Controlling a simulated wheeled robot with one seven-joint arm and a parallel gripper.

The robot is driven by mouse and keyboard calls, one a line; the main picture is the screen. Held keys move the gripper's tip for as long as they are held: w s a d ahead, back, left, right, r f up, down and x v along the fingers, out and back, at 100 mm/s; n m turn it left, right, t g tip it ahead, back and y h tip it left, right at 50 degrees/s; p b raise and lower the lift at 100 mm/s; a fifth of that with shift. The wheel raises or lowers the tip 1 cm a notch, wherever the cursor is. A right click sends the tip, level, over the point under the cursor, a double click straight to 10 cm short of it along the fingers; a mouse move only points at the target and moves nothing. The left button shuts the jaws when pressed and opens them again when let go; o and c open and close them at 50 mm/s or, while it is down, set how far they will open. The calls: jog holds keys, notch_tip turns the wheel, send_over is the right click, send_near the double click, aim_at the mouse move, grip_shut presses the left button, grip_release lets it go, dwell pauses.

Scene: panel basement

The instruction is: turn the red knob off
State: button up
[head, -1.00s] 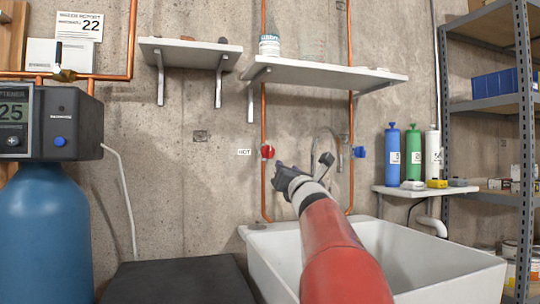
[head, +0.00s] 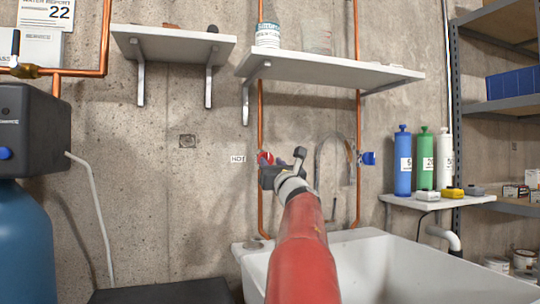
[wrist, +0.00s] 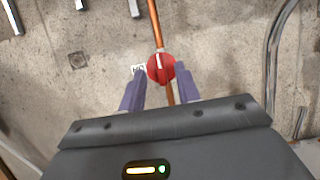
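The red knob (wrist: 161,67) sits on the left copper pipe, next to a white "HOT" label (head: 238,159). In the wrist view it is a round red knob with a white line running roughly up and down. My gripper (wrist: 160,95) is open, with one finger on each side below the knob and nothing held. The knob lies just past the fingertips; I cannot tell whether they touch it. In the head view my gripper (head: 281,168) covers most of the knob (head: 265,157), leaving a bit of red in sight.
A blue knob (head: 368,158) is on the right pipe. A curved faucet (head: 334,150) stands between the pipes above the white sink (head: 400,262). A shelf (head: 325,68) with jars hangs above. Blue, green and white cylinders (head: 425,158) stand on a right shelf.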

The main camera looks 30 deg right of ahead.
jog(key=shift+p+x, duration=0.4)
jog(key=shift+x, duration=0.7)
jog(key=shift+c, duration=0.2)
grip_shut()
